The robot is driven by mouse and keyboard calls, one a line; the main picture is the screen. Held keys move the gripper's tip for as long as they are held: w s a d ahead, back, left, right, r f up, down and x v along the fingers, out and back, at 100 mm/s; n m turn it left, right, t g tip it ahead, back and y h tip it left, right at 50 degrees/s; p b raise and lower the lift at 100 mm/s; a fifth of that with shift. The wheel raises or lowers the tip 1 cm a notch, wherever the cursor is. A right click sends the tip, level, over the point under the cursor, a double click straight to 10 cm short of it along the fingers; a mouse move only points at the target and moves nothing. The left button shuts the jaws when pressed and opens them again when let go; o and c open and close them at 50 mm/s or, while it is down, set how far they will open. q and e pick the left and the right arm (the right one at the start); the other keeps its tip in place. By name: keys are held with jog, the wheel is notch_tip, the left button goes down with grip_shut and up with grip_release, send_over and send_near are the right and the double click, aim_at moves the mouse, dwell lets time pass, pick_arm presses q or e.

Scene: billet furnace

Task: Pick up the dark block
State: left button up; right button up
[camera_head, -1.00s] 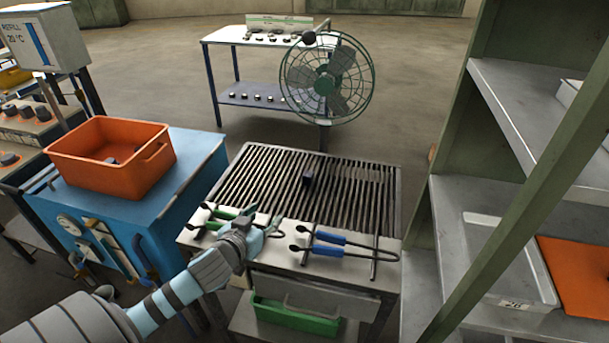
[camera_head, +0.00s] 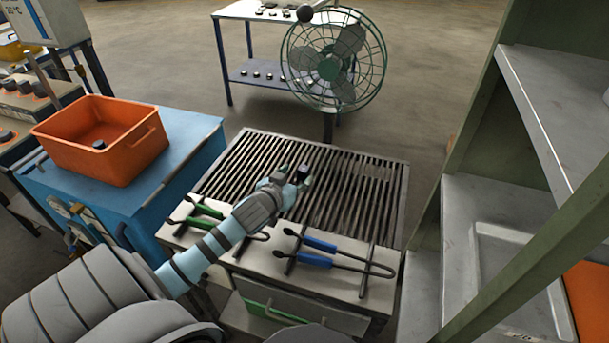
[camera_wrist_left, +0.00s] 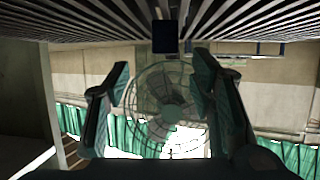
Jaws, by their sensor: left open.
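The dark block (camera_head: 304,169) is small and sits on the slatted grate of the bench. In the left wrist view the block (camera_wrist_left: 165,37) shows at the top middle, against the slats, beyond the fingertips and centred between them. My left gripper (camera_head: 297,177) is over the grate right at the block and partly covers it in the head view. Its two fingers (camera_wrist_left: 162,82) stand wide apart with nothing between them. I cannot tell the exact gap to the block. My right gripper is not in view.
Green-handled tongs (camera_head: 208,211) and blue-handled tongs (camera_head: 320,246) lie on the bench's front ledge. An orange bin (camera_head: 90,160) stands on the blue cabinet at left. A fan (camera_head: 337,62) stands behind the grate. A grey shelf rack (camera_head: 480,200) bounds the right side.

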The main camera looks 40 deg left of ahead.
aim_at(303, 168)
pick_arm(q)
jog(key=x, duration=0.2)
jog(key=b+x, duration=0.1)
jog(key=x, duration=0.5)
jog(key=shift+s+a+b, duration=0.1)
jog(key=shift+a+b, duration=0.15)
jog(key=shift+b, duration=0.15)
jog(key=shift+r, duration=0.1)
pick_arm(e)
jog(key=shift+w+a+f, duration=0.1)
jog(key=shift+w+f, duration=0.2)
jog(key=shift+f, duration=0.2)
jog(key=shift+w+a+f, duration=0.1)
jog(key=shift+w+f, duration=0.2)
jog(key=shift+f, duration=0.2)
pick_arm(q)
grip_shut()
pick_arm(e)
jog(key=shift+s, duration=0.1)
